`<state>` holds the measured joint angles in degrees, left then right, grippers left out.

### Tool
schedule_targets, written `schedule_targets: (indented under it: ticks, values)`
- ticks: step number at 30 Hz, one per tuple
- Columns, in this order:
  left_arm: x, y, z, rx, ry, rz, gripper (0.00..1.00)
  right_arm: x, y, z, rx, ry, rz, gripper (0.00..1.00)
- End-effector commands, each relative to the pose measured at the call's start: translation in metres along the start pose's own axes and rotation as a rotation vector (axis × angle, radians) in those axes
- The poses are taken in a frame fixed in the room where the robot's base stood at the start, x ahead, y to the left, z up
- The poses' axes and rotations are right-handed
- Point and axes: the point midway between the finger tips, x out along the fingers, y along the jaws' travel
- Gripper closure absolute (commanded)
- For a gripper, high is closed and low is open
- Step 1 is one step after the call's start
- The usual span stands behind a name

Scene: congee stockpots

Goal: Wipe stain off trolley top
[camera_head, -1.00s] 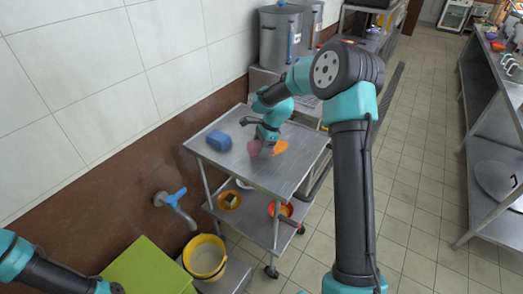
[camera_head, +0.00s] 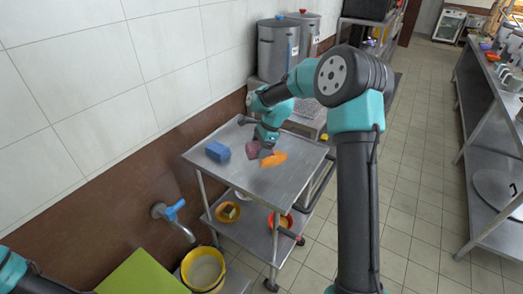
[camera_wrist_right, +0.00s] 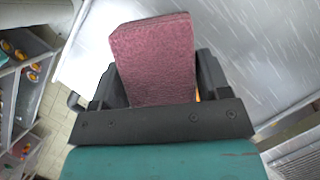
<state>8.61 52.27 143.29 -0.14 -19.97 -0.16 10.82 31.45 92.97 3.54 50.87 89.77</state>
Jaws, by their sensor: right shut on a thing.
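The steel trolley top (camera_head: 235,182) carries an orange stain (camera_head: 274,159) near its middle right. My right gripper (camera_head: 257,144) is shut on a dull red, block-shaped sponge (camera_head: 252,151). In the head view the sponge is just left of the stain, at or close to the top; I cannot tell whether it touches. In the right wrist view the sponge (camera_wrist_right: 155,60) sits between the two fingers, with a sliver of orange showing beside the right finger. My left gripper is out of view; only part of my left arm shows at the bottom left.
A blue block (camera_head: 218,151) lies on the trolley top's left part. Orange (camera_head: 228,212) and red (camera_head: 279,221) bowls stand on the lower shelf. A blue-handled wall tap (camera_head: 172,211) and a yellow bucket (camera_head: 204,269) are at front left. Steel stockpots (camera_head: 278,50) stand behind.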

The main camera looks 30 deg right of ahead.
Motion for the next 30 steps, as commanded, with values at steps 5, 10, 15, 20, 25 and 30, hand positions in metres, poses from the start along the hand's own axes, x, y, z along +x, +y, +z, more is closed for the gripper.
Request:
schedule_targets:
  ticks: [5, 10, 15, 20, 25, 30]
  values:
    - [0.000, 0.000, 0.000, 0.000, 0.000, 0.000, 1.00, 0.000, 0.001, -0.001, 0.000, 0.000, 0.000, 0.49]
    - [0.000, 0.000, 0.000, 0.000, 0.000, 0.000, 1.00, -0.006, 0.015, -0.014, 0.005, 0.000, -0.002, 0.49]
    - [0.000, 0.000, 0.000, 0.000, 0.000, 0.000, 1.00, -0.007, 0.021, -0.018, 0.004, 0.000, -0.001, 0.49]
    - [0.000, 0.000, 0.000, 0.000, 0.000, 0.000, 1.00, -0.007, 0.021, -0.018, 0.004, 0.000, -0.002, 0.49]
    - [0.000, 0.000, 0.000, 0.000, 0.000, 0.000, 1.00, -0.003, 0.021, -0.019, 0.004, 0.000, -0.001, 0.49]
    - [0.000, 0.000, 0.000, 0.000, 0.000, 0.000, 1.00, 0.009, 0.021, -0.023, 0.003, 0.000, 0.000, 0.49]
